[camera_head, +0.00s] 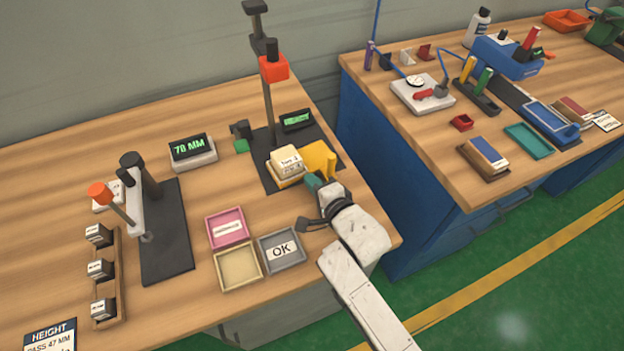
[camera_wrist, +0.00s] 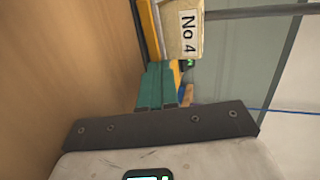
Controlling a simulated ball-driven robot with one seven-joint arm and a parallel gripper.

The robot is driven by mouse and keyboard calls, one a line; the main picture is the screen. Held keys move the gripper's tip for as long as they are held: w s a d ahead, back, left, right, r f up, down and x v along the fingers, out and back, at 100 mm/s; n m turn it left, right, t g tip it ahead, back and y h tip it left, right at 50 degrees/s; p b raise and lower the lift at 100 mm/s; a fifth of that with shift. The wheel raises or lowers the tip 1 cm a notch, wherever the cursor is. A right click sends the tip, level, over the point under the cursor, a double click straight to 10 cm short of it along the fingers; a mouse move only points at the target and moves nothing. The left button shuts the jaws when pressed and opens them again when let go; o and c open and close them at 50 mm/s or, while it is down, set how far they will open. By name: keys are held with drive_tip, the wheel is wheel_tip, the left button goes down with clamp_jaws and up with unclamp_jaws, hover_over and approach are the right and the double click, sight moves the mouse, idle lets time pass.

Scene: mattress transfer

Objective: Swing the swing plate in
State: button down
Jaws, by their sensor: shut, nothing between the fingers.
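The yellow swing plate (camera_head: 319,157), with a small upright piece at its right edge, sits on the black base of the rear stand. It is beside a cream block (camera_head: 286,160) marked No 4, which rests on a yellow seat. My gripper (camera_head: 312,181) is shut and empty, with teal fingers, close in front of the plate and block. In the wrist view, the shut fingers (camera_wrist: 157,85) point at the yellow edge (camera_wrist: 150,30) beside the No 4 block (camera_wrist: 183,32). I cannot tell whether they touch it.
The stand's column (camera_head: 268,110) with an orange-red head rises behind the block. A 70 MM display (camera_head: 193,150) stands to the left. Pink (camera_head: 227,212), cream (camera_head: 250,282) and grey OK (camera_head: 264,237) trays lie in front. A black-based press (camera_head: 165,245) stands at the left.

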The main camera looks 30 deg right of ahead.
drive_tip(key=shift+w, duration=0.3)
drive_tip(key=shift+w+a+f+b, duration=0.2)
drive_tip(key=shift+w+b, duration=0.6)
drive_tip(key=shift+b, duration=0.4)
drive_tip(key=shift+w+a+r, duration=0.15)
drive_tip(key=shift+a+r, duration=0.05)
drive_tip(key=shift+r, duration=0.2)
